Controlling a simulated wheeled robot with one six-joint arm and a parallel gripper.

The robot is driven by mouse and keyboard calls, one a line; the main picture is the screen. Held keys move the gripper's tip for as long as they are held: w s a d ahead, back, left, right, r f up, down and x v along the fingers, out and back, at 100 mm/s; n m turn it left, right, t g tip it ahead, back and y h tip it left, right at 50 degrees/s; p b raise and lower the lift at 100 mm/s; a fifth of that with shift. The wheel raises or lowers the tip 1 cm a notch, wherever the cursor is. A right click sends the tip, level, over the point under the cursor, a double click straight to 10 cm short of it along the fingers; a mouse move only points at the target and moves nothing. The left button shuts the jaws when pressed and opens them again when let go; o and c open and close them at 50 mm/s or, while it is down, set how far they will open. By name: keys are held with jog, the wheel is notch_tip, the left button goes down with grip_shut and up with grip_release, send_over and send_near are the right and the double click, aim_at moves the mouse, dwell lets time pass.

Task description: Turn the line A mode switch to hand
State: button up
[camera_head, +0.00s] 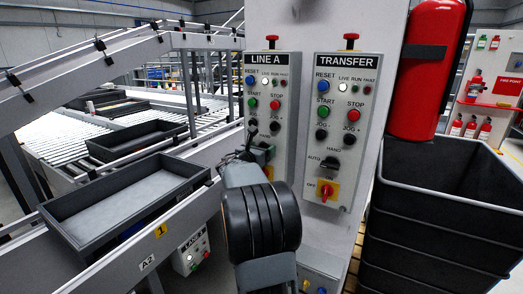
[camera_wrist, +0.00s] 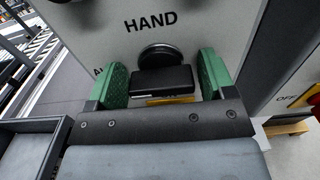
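The LINE A panel (camera_head: 272,110) stands upright left of the TRANSFER panel. Its mode switch (camera_wrist: 163,72) is a black knob with a bar-shaped handle, below the HAND label (camera_wrist: 151,21). The handle lies roughly sideways in the wrist view. The left finger partly covers the AUTO label, leaving only an A. My gripper (camera_wrist: 163,82) is open, with one green finger on each side of the knob and what look like narrow gaps between. In the head view my gripper (camera_head: 260,152) is at the lower LINE A panel, and my wrist hides most of the switch.
The TRANSFER panel (camera_head: 342,120) is close on the right, with its own black switch (camera_head: 330,163) and a red-yellow OFF switch (camera_head: 325,190). A conveyor with a grey tray (camera_head: 125,205) is left.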

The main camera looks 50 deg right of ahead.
jog(key=c, duration=0.7)
jog(key=shift+f, duration=0.1)
